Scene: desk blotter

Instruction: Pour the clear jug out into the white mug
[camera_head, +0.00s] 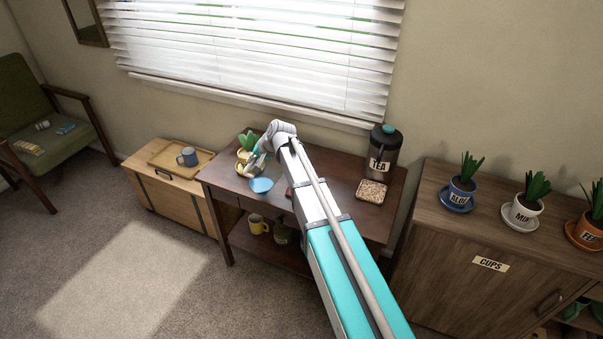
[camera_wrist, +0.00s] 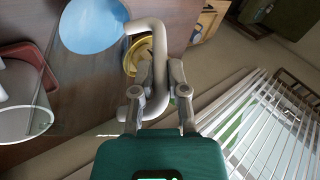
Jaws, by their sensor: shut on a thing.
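My gripper (camera_wrist: 160,80) is shut on the grey handle of the clear jug (camera_wrist: 143,25) in the wrist view. The jug's see-through body extends left, with a pale round edge at the far left; the jug looks tilted. I cannot make out any contents. In the head view my gripper (camera_head: 259,153) is over the left part of the dark wooden table, and the jug is hardly visible there. A pale shape (camera_wrist: 14,84) beside a red piece (camera_wrist: 22,52) at the wrist view's left edge may be the white mug; my arm hides that area in the head view.
A light blue disc (camera_head: 261,185) and a potted plant (camera_head: 247,141) are near my gripper. A tea canister (camera_head: 383,152) and a speckled square (camera_head: 371,194) stand at the table's right.

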